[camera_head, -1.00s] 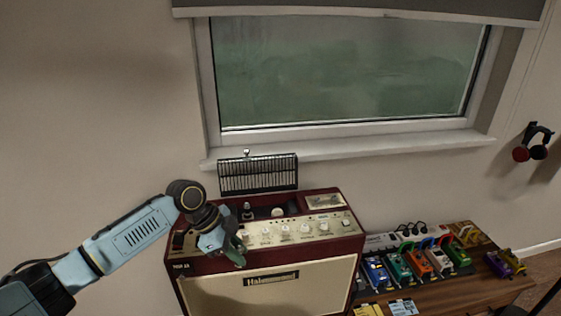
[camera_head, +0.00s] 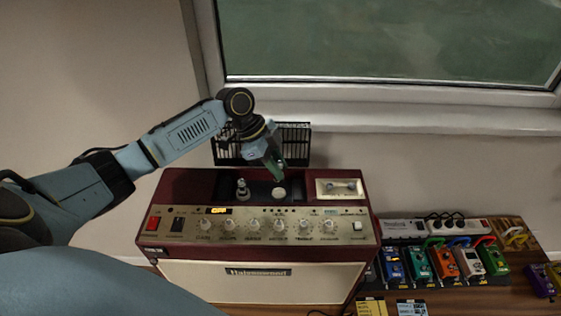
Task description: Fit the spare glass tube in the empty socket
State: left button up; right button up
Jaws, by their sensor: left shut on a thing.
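The amplifier (camera_head: 164,190) is dark red with a cream front and an open well in its top. An upright tube (camera_head: 243,188) stands in the well's left part. Right of it is a pale round socket (camera_head: 279,192). My left gripper (camera_head: 277,174) points down just above and behind this socket. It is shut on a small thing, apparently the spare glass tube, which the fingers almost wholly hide. I cannot tell whether it touches the socket. A pale tray (camera_head: 327,194) at the top's right end holds a small silvery thing (camera_head: 343,187). My right gripper is out of view.
A black wire grille (camera_head: 297,140) stands behind the amplifier, by the wall below the window sill. Knobs and switches line the control panel. Several coloured pedals (camera_head: 445,262) and a power strip (camera_head: 405,228) are on the wooden surface at right. Room above the amplifier's right half is free.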

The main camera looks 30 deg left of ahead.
pick_arm(q)
notch_tip(320, 180, down, 4)
jog(key=b, duration=0.3)
jog(key=shift+w+r, duration=0.15)
jog(key=shift+f+b, duration=0.3)
jog(key=shift+f, duration=0.55)
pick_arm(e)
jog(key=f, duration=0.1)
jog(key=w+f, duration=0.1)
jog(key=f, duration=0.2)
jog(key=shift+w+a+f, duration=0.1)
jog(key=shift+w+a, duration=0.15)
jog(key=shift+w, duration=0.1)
pick_arm(q)
jog(key=shift+a+p, duration=0.1)
jog(key=shift+p, duration=0.35)
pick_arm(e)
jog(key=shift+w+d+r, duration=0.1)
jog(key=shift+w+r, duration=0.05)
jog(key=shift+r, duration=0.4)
pick_arm(q)
jog(key=shift+f+b, duration=0.3)
jog(key=shift+f, duration=0.4)
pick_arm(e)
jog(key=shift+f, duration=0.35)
pick_arm(q)
jog(key=o, duration=1.3)
jog(key=shift+c, duration=0.2)
